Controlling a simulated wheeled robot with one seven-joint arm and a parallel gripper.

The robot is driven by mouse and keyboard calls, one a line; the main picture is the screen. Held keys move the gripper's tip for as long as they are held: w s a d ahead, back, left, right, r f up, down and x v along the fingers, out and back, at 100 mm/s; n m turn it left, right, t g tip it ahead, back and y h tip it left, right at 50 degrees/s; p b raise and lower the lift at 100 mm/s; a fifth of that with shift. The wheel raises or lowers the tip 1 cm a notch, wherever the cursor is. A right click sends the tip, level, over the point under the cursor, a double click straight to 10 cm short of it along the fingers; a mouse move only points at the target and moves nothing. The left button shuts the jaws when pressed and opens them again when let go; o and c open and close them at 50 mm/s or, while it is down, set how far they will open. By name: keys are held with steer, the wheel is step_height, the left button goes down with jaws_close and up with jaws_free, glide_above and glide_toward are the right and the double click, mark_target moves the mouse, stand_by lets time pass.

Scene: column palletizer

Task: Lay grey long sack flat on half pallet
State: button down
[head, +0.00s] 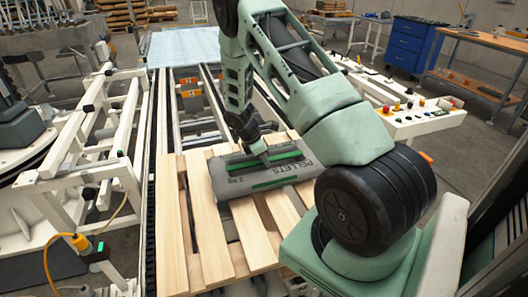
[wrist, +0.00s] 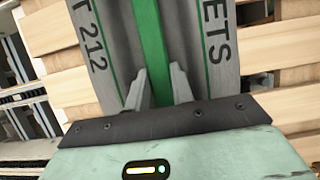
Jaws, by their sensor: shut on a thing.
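The grey long sack (head: 232,184) has green stripes and black lettering that reads PELLETS. In the head view it lies roughly level across the slats at the far part of the half pallet (head: 205,225). I cannot tell whether its underside fully touches the wood. My gripper (head: 264,157) is above its middle, shut on it. In the wrist view the sack (wrist: 98,50) runs away from me, with the two fingers of my gripper (wrist: 157,88) on either side of its green middle band. Pallet slats (wrist: 55,75) show beside it. My arm hides part of the pallet's right side.
The pallet sits on a white conveyor frame (head: 150,130), with a pale blue sheet (head: 183,45) at its far end. A control panel (head: 425,115) with buttons stands to the right. A blue drawer cabinet (head: 411,44) and a workbench (head: 480,42) are farther back. The near-left slats are bare.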

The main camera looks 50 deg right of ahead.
steer(key=shift+w+d+f, duration=0.1)
steer(key=shift+f, duration=0.6)
steer(key=shift+f, duration=0.15)
steer(key=c, duration=1.2)
jaws_free()
steer(key=shift+f, duration=0.1)
